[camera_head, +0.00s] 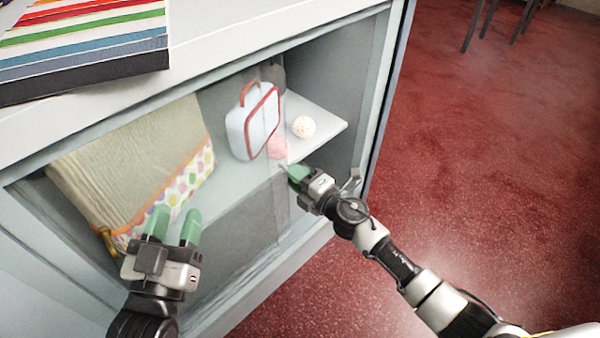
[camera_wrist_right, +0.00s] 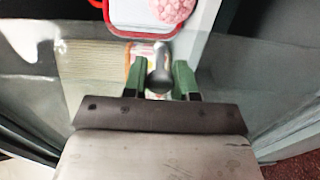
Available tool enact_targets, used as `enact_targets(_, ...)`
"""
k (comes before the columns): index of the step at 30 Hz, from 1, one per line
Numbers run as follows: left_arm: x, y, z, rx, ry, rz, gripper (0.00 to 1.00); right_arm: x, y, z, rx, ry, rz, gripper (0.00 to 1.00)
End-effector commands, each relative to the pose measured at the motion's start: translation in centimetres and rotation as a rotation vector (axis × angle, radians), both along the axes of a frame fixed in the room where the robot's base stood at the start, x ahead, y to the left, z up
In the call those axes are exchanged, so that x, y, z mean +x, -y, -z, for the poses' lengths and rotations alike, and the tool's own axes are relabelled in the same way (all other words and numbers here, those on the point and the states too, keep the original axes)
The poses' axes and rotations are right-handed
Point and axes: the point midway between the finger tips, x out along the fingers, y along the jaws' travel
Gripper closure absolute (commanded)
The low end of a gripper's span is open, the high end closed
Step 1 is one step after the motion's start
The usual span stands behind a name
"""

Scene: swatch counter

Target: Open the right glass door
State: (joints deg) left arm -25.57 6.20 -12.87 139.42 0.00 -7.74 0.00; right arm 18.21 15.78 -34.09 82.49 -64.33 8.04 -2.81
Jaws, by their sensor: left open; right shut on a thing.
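The right glass door (camera_head: 275,200) is a clear pane on the front of a pale grey cabinet. Its upright edge shows near the middle of the opening, and the cabinet's right part looks uncovered. My right gripper (camera_head: 294,172) is at this edge, shut on a small dark grey handle, which shows between the green fingers in the right wrist view (camera_wrist_right: 158,74). The fingers partly hide the handle in the head view. My left gripper (camera_head: 174,222) is open and empty, in front of the left part of the cabinet, apart from the handle.
Striped swatches (camera_head: 80,45) lie on the counter.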

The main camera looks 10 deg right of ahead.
Motion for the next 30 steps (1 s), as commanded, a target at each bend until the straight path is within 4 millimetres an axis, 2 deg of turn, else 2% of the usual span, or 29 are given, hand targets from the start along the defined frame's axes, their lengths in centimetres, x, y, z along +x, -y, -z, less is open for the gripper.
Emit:
enact_targets(9, 0.0, 0.0, 0.0, 0.0, -0.002, 0.0, 0.57, -0.1, -0.1, 0.1, 0.0, -0.002, -0.001, 1.0)
enact_targets(10, 0.0, 0.0, 0.0, 0.001, -0.002, 0.0, 0.57, -0.1, -0.1, 0.1, 0.0, -0.002, -0.001, 0.68)
enact_targets(14, 0.0, 0.0, 0.0, 0.001, -0.002, -0.001, 0.57, -0.1, 0.0, 0.1, 0.0, -0.001, -0.001, 0.48)
enact_targets(23, 0.0, 0.0, 0.0, 0.001, -0.002, -0.001, 0.57, -0.1, 0.1, 0.0, 0.0, -0.001, 0.0, 0.48)
enact_targets(26, 0.1, 0.0, 0.3, 0.01, -0.035, -0.001, 0.57, -0.8, 0.6, 0.1, 0.0, -0.004, 0.001, 0.48)
enact_targets(30, 0.2, -0.3, 1.6, 0.038, -0.143, -0.008, 0.57, -2.8, 2.1, 0.1, -0.002, -0.004, 0.002, 0.48)
